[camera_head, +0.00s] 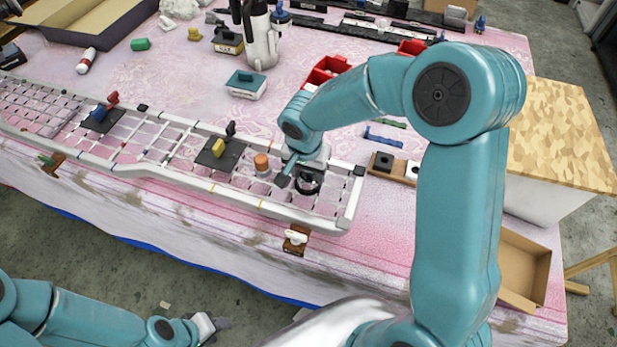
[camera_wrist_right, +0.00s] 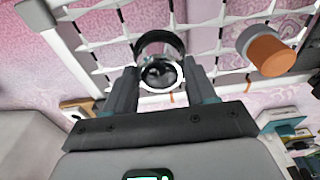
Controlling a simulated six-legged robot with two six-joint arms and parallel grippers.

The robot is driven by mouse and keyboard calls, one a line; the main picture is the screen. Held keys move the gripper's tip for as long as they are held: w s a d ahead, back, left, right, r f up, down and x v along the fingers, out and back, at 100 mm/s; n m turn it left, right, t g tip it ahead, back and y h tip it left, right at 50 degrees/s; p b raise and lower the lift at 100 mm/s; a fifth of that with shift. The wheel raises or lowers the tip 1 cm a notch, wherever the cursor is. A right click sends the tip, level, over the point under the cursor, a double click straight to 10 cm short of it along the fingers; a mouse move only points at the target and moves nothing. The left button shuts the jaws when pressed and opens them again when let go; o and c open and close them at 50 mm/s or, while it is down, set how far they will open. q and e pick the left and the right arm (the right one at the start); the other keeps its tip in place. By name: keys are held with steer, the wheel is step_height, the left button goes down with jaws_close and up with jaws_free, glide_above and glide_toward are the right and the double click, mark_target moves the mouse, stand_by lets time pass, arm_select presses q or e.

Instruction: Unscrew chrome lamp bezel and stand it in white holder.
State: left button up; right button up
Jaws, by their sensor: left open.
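The chrome lamp bezel (camera_head: 308,183) sits at the right end of the long white grille, a round shiny ring with a dark centre. In the right wrist view the bezel (camera_wrist_right: 160,62) lies between the fingers of my right gripper (camera_wrist_right: 163,80); the fingers are apart on either side of it, and contact is unclear. The same gripper (camera_head: 298,172) reaches the bezel from above in the head view. A wooden strip right of the grille bears a black block and a white block (camera_head: 412,170), possibly the white holder. My left gripper (camera_head: 212,325) is open and empty at the bottom, off the table.
The white grille (camera_head: 180,180) lies along the table's front. An orange-topped cylinder (camera_head: 261,163) stands on it beside the bezel. A dark pad with a yellow block (camera_head: 217,148) is further left. Red bins (camera_head: 327,70) and a teal-topped box (camera_head: 246,84) stand behind. My right arm hides part of the table.

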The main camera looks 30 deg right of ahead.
steer(key=n, duration=0.2)
steer(key=shift+s+n, duration=0.1)
steer(key=shift+n, duration=0.2)
steer(key=n, duration=0.3)
steer(key=shift+y+p, duration=0.3)
steer(key=shift+p, duration=0.05)
steer(key=n+p, duration=0.1)
steer(key=n, duration=0.2)
steer(key=shift+d, duration=0.1)
steer(key=shift+n+y+p, duration=0.3)
steer(key=shift+n+p, duration=0.65)
steer(key=shift+n, duration=0.65)
steer(key=shift+f, duration=0.1)
